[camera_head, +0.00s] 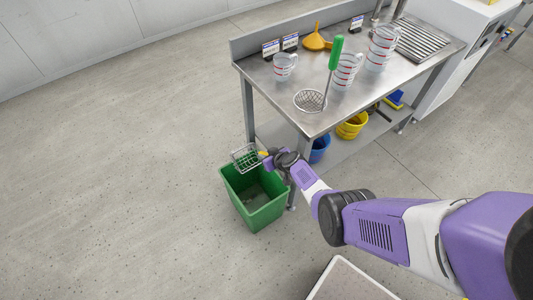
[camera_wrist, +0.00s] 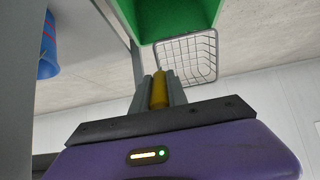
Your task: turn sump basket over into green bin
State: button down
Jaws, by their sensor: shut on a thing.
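The sump basket (camera_head: 246,157) is a small wire basket with a yellow handle. It hangs above the far rim of the green bin (camera_head: 271,218) in the head view and looks tilted. My gripper (camera_head: 268,158) is at the bin's far right side, shut on the basket's handle. In the wrist view my gripper (camera_wrist: 160,92) grips the yellow handle, with the wire basket (camera_wrist: 200,57) beyond it and the green bin (camera_wrist: 178,15) beside it. Something greyish lies at the bottom of the bin; I cannot tell what. I see nothing clearly inside the basket.
A steel table (camera_head: 318,125) stands right behind the bin, one leg close to my arm. Blue (camera_head: 320,148) and yellow (camera_head: 352,126) buckets stand below. Floor left is clear.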

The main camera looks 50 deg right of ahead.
jog(key=shift+w+r, duration=0.15)
jog(key=shift+r, duration=0.2)
